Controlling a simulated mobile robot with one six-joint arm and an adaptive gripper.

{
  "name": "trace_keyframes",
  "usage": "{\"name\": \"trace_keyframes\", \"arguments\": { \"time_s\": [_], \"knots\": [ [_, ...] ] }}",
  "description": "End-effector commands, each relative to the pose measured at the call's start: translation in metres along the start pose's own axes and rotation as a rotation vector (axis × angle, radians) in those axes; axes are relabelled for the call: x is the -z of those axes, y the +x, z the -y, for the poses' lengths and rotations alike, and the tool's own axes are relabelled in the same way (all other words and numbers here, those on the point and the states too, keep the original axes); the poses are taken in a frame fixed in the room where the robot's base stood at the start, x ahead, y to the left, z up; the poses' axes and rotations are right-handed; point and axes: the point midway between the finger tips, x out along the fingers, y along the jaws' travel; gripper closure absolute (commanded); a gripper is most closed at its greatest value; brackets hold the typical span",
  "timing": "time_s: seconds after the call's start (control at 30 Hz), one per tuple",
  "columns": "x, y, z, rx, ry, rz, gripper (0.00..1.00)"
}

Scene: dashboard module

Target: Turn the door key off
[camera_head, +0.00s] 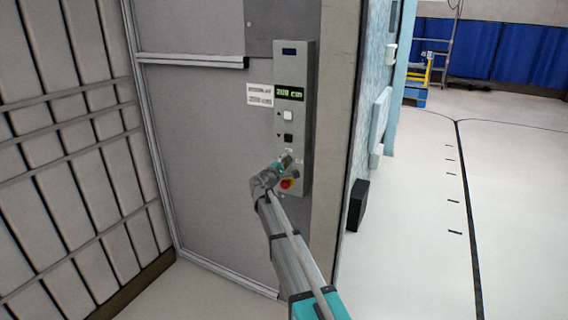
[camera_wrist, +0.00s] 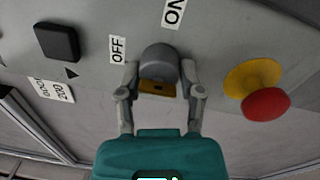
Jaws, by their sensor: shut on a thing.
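The door key (camera_wrist: 158,66) is a grey rounded knob with a brass-coloured part on the control panel (camera_wrist: 100,100), seen in the wrist view. My gripper (camera_wrist: 160,82) has one finger on each side of it and is shut on it. An OFF label (camera_wrist: 118,49) is left of the key and an ON label (camera_wrist: 173,12) is above it, partly cut off. In the head view my gripper (camera_head: 284,164) is at the lower part of the tall grey panel (camera_head: 296,65), and the key is hidden there.
A red emergency button (camera_wrist: 266,103) on a yellow base is close right of my gripper. A black square button (camera_wrist: 57,41) is to the left. In the head view a display (camera_head: 290,93) and a white button (camera_head: 288,116) are higher up. Open floor (camera_head: 410,240) lies to the right.

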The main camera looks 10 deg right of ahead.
Motion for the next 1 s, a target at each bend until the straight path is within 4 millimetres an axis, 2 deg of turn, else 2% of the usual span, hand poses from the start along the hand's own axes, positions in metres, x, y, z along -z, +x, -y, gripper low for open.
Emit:
{"name": "trace_keyframes", "arguments": {
  "time_s": [0.2, 0.23, 0.4, 1.0],
  "knots": [
    [0.0024, 0.0014, -0.0015, -0.004, -0.003, -0.004, 0.99],
    [0.0024, 0.0014, -0.0015, -0.004, -0.003, -0.004, 0.49],
    [0.0015, 0.0010, -0.0010, -0.002, -0.002, -0.002, 0.18],
    [-0.0001, 0.0003, -0.0001, 0.000, 0.001, 0.000, 0.17]
  ]
}}
